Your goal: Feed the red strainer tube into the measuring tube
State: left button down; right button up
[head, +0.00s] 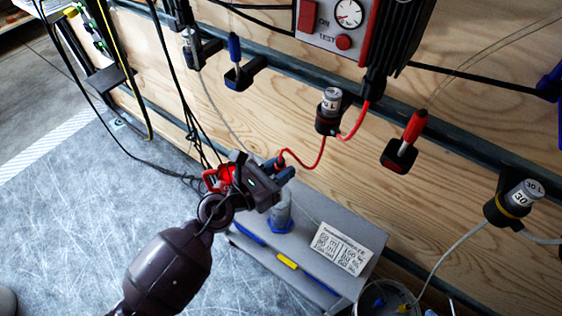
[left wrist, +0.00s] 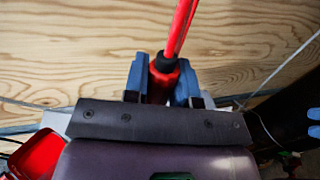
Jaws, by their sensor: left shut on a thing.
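My left gripper (head: 284,172) is shut on the red strainer tube (left wrist: 162,84), which sits between its two blue fingers in the left wrist view. A black collar and a red hose come out of the tube's top. In the head view the red hose (head: 316,160) loops up to a holder on the wall. The tube's lower end is hidden by the gripper. What looks like the measuring tube (head: 282,209) is a grey upright cylinder with a blue foot on the grey box. The gripper is above it in the picture; I cannot tell whether the two tubes touch.
The grey box (head: 322,275) carries a printed label (head: 341,248). A plywood wall (head: 460,150) holds a gauge panel (head: 345,30), a blue-handled tool (head: 234,50), a red-handled tool (head: 415,126) and a capped filter (head: 520,195). Hoses hang nearby. A bucket (head: 385,292) stands right of the box.

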pick_arm(q)
jog(key=shift+f+b, duration=0.9)
jog(key=shift+f, duration=0.7)
jog(key=shift+f+b, duration=0.3)
pick_arm(e)
jog(key=shift+w+a+n, duration=0.35)
jog(key=shift+w+n, duration=0.15)
jog(key=shift+w, duration=0.2)
jog(key=shift+s, duration=0.2)
pick_arm(q)
jog(key=shift+f, duration=0.2)
pick_arm(e)
jog(key=shift+s+f, duration=0.3)
jog(key=shift+f, duration=0.2)
pick_arm(q)
jog(key=shift+f+b, duration=0.7)
pick_arm(e)
jog(key=shift+f, duration=0.25)
pick_arm(q)
jog(key=c, duration=0.8)
grip_release()
jog(key=shift+c, duration=0.2)
